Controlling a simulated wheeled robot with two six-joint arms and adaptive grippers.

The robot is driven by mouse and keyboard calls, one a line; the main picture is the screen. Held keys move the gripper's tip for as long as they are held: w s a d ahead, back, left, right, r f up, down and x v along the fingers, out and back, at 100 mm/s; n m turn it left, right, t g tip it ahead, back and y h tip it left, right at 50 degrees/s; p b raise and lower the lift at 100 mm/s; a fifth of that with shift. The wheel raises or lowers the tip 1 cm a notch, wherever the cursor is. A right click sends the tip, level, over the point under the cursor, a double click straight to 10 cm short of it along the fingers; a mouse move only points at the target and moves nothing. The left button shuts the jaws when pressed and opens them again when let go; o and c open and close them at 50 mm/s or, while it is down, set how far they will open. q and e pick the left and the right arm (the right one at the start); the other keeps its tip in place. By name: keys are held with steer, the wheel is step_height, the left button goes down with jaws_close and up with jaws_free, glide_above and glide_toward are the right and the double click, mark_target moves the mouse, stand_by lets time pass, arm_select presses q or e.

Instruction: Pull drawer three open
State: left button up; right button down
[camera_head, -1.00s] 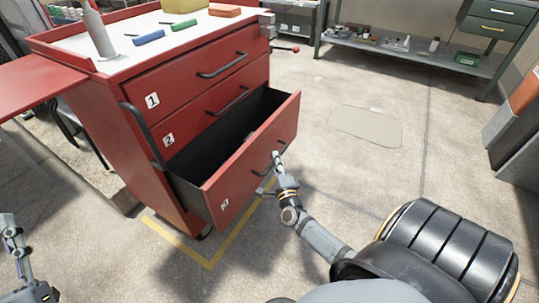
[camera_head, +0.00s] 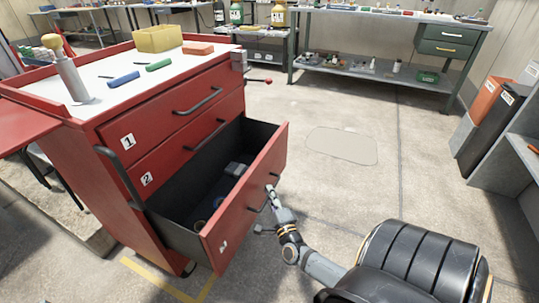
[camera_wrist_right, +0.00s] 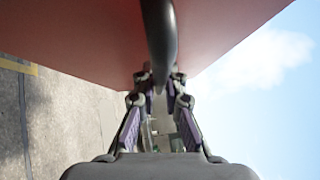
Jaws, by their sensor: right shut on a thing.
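A red tool cabinet (camera_head: 88,190) stands at the left with numbered drawers. Drawers one (camera_head: 170,112) and two (camera_head: 190,145) are closed. Drawer three (camera_head: 235,215) stands well open, and its dark inside shows a few small items at the bottom. My right gripper (camera_head: 270,196) is at the drawer's front, shut on its dark bar handle (camera_head: 257,208). In the right wrist view the handle (camera_wrist_right: 160,45) runs down between the fingers of my right gripper (camera_wrist_right: 160,85), against the red drawer front. My left gripper does not show in the head view.
On the cabinet top are a yellow bin (camera_head: 159,38), a blue tool (camera_head: 123,80), a green tool (camera_head: 159,65) and a grey cylinder (camera_head: 72,78). A workbench (camera_head: 375,75) stands at the back. The floor right of the drawer is clear around a pale patch (camera_head: 342,146).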

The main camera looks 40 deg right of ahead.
steer(key=shift+f, duration=0.1)
steer(key=c, duration=1.4)
jaws_free()
steer(key=shift+s, duration=0.1)
steer(key=v, duration=1.2)
